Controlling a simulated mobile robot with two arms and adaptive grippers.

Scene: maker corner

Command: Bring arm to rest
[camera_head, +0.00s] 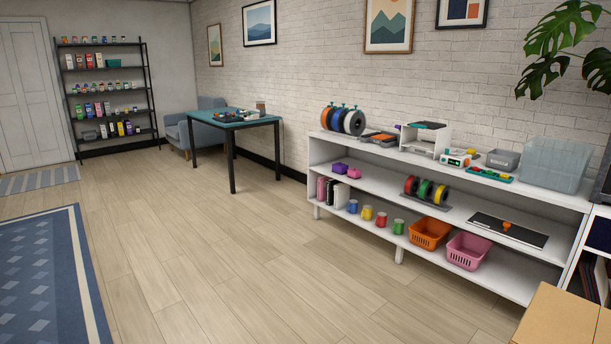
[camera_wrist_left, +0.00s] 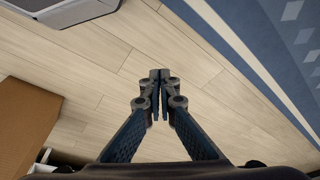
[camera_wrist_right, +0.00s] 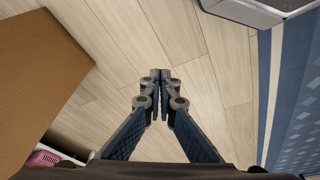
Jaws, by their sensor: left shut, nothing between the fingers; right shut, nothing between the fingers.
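My left gripper (camera_wrist_left: 160,76) shows in the left wrist view, shut and empty, with its fingertips together above the wooden floor (camera_wrist_left: 115,55). My right gripper (camera_wrist_right: 160,76) shows in the right wrist view, also shut and empty above the floor. Neither gripper nor arm shows in the head view. Neither gripper touches anything that I can see.
A long white shelf unit (camera_head: 330,220) with spools, cups and baskets stands along the brick wall. A cardboard-brown box (camera_head: 565,318) is close at the lower right. A blue rug (camera_head: 45,280) lies at left. A teal table (camera_head: 235,123) stands farther back. The floor between is clear.

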